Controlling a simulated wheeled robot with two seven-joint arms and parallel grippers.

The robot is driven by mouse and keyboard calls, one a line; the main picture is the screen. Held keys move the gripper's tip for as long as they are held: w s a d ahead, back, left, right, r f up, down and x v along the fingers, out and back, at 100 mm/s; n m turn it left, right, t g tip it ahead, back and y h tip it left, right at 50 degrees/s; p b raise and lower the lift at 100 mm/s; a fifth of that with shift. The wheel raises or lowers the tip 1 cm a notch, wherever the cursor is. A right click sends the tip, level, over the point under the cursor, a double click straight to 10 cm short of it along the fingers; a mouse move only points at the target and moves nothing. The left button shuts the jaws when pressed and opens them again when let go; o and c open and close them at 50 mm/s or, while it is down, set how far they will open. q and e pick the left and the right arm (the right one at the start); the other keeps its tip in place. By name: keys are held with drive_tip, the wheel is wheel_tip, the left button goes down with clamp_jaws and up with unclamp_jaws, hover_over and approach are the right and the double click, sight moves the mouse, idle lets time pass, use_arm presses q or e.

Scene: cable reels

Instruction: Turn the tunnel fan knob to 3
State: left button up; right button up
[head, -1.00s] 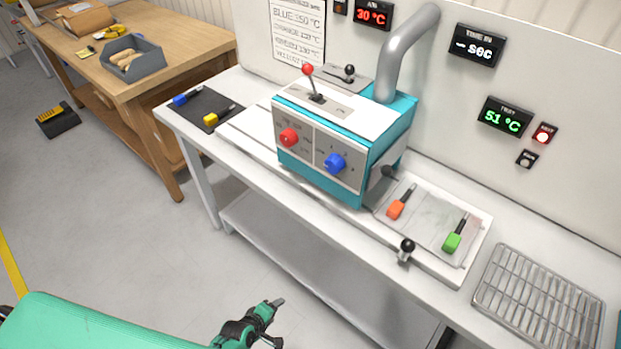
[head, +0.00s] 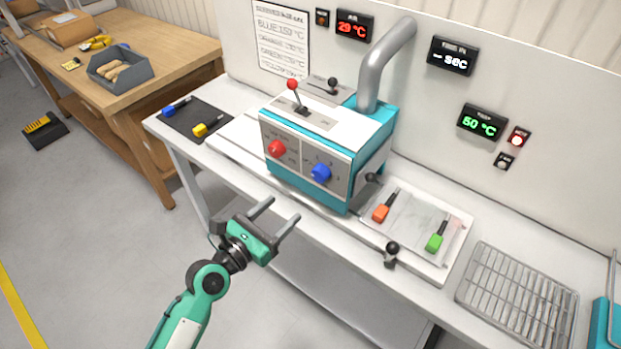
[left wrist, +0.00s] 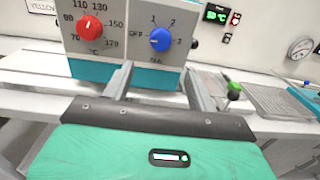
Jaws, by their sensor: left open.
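The teal and white tunnel machine (head: 335,130) stands on the white bench. Its front panel carries a red temperature knob (head: 277,148) on the left and a blue fan knob (head: 321,173) on the right. In the left wrist view the blue knob (left wrist: 160,39) has OFF, 1, 2 and 3 around it; its exact setting is hard to read. The red knob (left wrist: 90,28) is there too. My left gripper (head: 275,211) is open and empty, in front of and below the panel, apart from the knobs. My right gripper is not in view.
Orange (head: 382,211) and green-handled (head: 436,241) tools lie on a tray right of the machine, near a black-knobbed lever (head: 391,253). A wire rack (head: 517,296) lies farther right. A black mat (head: 194,119) with blue and yellow tools lies left.

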sight(317, 178)
use_arm(q)
drive_tip(key=p+x, duration=0.2)
drive_tip(key=x, duration=0.8)
drive_tip(key=shift+w+d, duration=0.25)
drive_tip(key=shift+w, duration=0.05)
drive_tip(key=shift+p+x, duration=0.35)
drive_tip(key=shift+x, duration=0.4)
drive_tip(key=c, duration=1)
